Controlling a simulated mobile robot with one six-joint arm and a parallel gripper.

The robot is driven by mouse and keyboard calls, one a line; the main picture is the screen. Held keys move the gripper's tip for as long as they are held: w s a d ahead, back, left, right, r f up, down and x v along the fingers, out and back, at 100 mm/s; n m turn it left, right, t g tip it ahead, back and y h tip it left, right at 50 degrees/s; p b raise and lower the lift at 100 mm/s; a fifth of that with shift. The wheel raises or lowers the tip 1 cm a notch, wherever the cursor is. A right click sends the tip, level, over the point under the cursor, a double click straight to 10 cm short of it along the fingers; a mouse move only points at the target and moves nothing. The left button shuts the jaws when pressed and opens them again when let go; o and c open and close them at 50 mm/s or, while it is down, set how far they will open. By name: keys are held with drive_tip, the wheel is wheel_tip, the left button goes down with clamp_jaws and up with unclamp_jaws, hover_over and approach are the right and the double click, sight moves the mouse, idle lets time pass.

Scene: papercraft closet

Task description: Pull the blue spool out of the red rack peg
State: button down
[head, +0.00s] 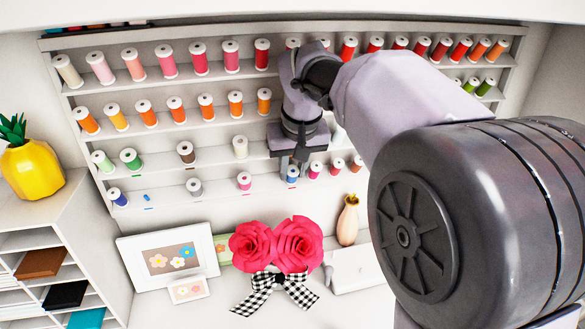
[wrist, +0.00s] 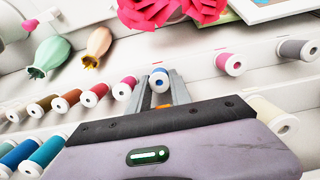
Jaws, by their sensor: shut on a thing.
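The blue spool (head: 292,174) with white ends sits in the lowest rack row in the head view, right under my gripper (head: 293,164). In the wrist view the blue spool (wrist: 159,80) is between the two fingertips of my gripper (wrist: 160,87), end cap facing the camera. My gripper is shut on it. A small red mark (wrist: 157,63) shows on the rack just beyond the spool. The peg itself is hidden by the spool and fingers, so I cannot tell how far the spool sits on it.
A pink spool (head: 244,180) stands left of my gripper and a magenta spool (head: 315,170) close on its right. Red paper roses (head: 275,243) and a peach vase (head: 348,220) stand below on the desk.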

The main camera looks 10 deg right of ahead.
drive_tip(key=p+v, duration=0.2)
drive_tip(key=v, duration=0.1)
drive_tip(key=shift+s+r, duration=0.25)
drive_tip(key=shift+s, duration=0.05)
idle(0.3)
idle(0.4)
